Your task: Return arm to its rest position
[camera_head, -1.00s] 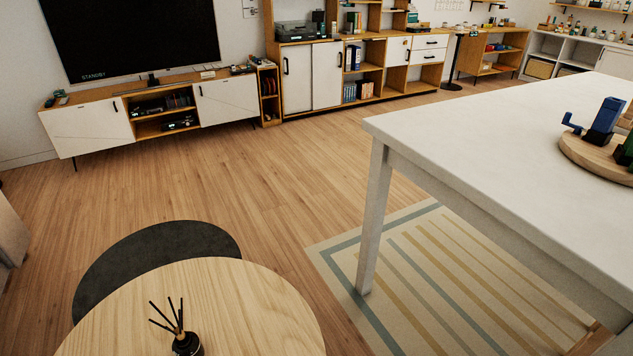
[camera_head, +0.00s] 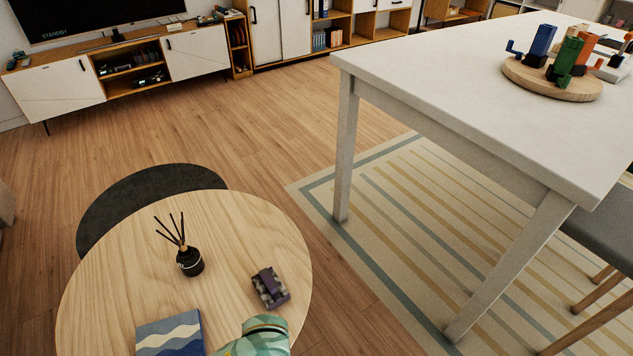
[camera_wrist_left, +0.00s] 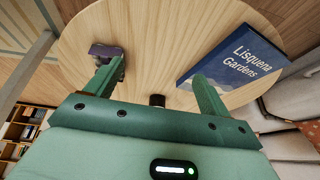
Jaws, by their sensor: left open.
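My left gripper (camera_wrist_left: 158,72) shows in the left wrist view with its two green fingers apart and nothing between them. It hangs over the round wooden table (camera_wrist_left: 150,25). A teal, white-patterned rounded part at the bottom edge of the head view looks like my arm; no fingers show there. My right gripper is in neither view.
The round table (camera_head: 110,260) holds a black reed diffuser (camera_head: 190,262), a small purple-grey object (camera_head: 270,287) and a blue book (camera_head: 170,335). A white table (camera_head: 430,75) bearing a round wooden board (camera_head: 540,88) stands right. A grey seat (camera_head: 605,230) is beside it. Open floor lies behind.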

